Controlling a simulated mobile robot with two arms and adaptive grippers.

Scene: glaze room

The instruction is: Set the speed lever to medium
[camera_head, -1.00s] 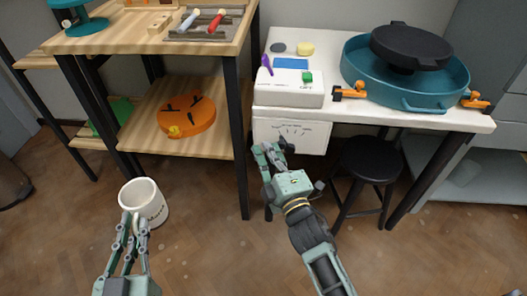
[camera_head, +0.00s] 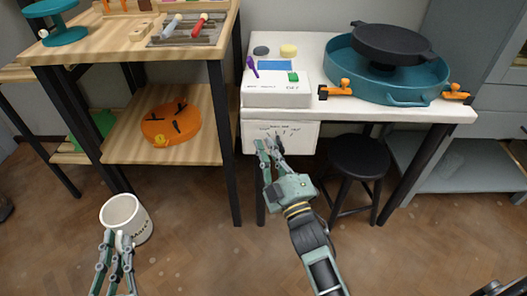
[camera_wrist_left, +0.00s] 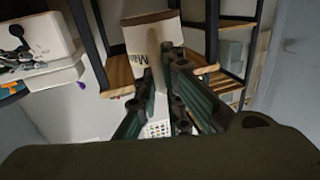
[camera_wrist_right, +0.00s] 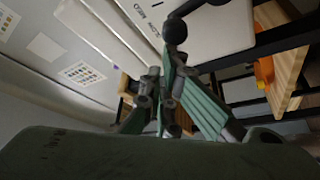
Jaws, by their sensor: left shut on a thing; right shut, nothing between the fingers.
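The speed lever is on a white control box (camera_head: 307,136) under the front edge of the white table. In the right wrist view it is a black rod with a round black knob (camera_wrist_right: 175,31), beside printed lettering that includes MED. My right gripper (camera_head: 268,146) is shut and empty in front of the box's face. In its wrist view the fingertips (camera_wrist_right: 163,80) are close to the knob; contact is unclear. The lever's exact setting cannot be read. My left gripper (camera_head: 117,237) is shut on a white mug (camera_head: 123,215), which also shows in the left wrist view (camera_wrist_left: 142,42).
The white table (camera_head: 400,112) carries a teal basin (camera_head: 345,70) with a black wheel and orange clamps. A black stool (camera_head: 360,157) stands right of my right gripper. A wooden shelf unit (camera_head: 110,140) with an orange object is to the left.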

